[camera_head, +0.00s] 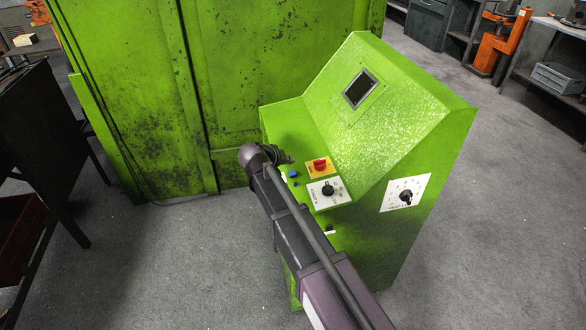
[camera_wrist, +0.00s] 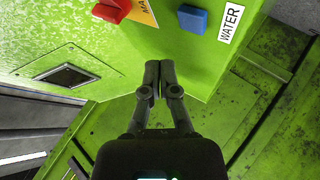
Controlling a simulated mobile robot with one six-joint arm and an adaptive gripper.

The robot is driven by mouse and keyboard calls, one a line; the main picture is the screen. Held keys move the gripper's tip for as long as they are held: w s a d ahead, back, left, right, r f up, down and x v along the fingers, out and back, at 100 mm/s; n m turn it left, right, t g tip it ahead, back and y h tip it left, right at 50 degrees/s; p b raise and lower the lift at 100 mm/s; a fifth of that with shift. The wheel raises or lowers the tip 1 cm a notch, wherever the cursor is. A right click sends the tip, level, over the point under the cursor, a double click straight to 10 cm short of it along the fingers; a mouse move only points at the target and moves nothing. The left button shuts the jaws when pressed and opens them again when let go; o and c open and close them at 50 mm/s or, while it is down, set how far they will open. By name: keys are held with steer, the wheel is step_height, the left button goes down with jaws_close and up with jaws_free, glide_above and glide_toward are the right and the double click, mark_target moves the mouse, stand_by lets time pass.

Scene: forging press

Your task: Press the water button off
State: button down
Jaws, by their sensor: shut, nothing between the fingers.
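The blue water button (camera_wrist: 193,19) sits on the green panel near the top of the wrist view, beside a white label (camera_wrist: 231,23) that reads WATER. In the head view a small blue button (camera_head: 293,173) shows on the green console, just below my gripper (camera_head: 286,158). My gripper also shows in the wrist view (camera_wrist: 159,66), with its two fingers together and nothing between them. In that view the fingertips lie below and left of the blue button, apart from it in the picture. Their height over the panel is hard to tell.
A red knob (camera_head: 320,164) on a yellow plate and a black knob (camera_head: 328,189) on a white plate stand close to the button. The console has a sloped face with a dark screen (camera_head: 360,89). A green press wall (camera_head: 270,60) rises behind.

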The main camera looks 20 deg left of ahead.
steer(key=shift+s+a+r+p, duration=0.1)
steer(key=shift+a+r+p, duration=0.1)
steer(key=shift+r+p, duration=1)
steer(key=shift+r, duration=0.15)
steer(key=shift+s, duration=0.15)
